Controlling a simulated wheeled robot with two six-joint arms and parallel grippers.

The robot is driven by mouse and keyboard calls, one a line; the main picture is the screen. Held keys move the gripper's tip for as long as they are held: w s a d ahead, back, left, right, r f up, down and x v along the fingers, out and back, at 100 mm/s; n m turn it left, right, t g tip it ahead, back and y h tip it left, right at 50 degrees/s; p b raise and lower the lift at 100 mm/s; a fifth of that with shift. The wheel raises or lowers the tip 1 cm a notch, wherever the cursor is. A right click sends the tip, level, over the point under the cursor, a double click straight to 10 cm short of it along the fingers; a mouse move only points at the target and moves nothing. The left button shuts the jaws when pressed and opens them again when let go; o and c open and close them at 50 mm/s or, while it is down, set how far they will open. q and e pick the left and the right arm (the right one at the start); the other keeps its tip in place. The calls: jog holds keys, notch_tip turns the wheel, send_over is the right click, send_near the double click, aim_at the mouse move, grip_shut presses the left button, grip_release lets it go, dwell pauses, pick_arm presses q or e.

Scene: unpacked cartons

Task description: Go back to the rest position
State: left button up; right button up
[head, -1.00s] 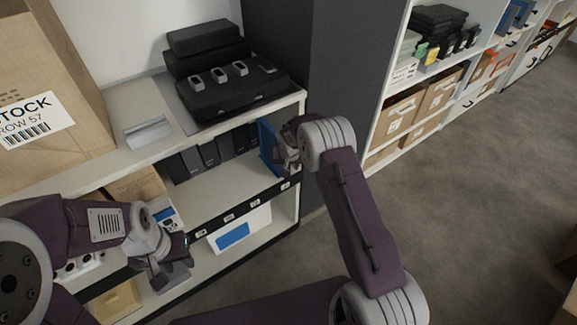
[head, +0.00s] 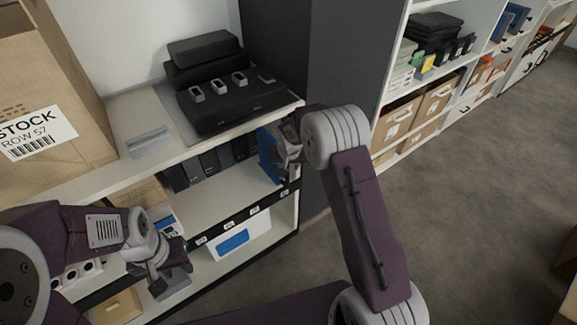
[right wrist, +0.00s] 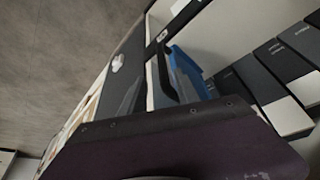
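My left gripper (head: 172,280) is at the lower left in the head view, in front of the shelf unit and over its lower part. Its fingers are small and overlapped by its own body, so I cannot tell whether it is open or shut. My right gripper (head: 284,158) is at the right end of the middle shelf, beside a blue binder (head: 268,155). Its fingertips are partly hidden by my wrist, and I cannot tell whether they touch the binder. The blue binder also shows in the right wrist view (right wrist: 190,75).
The shelf unit (head: 205,205) is close before both arms. Dark binders (head: 208,162) stand on its middle shelf. A large carton (head: 40,80) and black devices (head: 235,105) are on top. A dark grey panel (head: 325,60) stands behind my right arm. Open floor (head: 480,220) lies to the right.

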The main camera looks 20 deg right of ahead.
jog(key=s+r+n+g+y, duration=0.1)
jog(key=s+r+g, duration=0.15)
jog(key=s, duration=1.25)
jog(key=s+r+n+g, duration=0.1)
jog(key=s+r+n, duration=0.15)
jog(key=s, duration=1.25)
notch_tip(320, 180, up, 17)
jog(key=w+p, duration=0.1)
jog(key=p, duration=1.6)
jog(key=shift+m, duration=0.45)
jog(key=shift+r, duration=0.1)
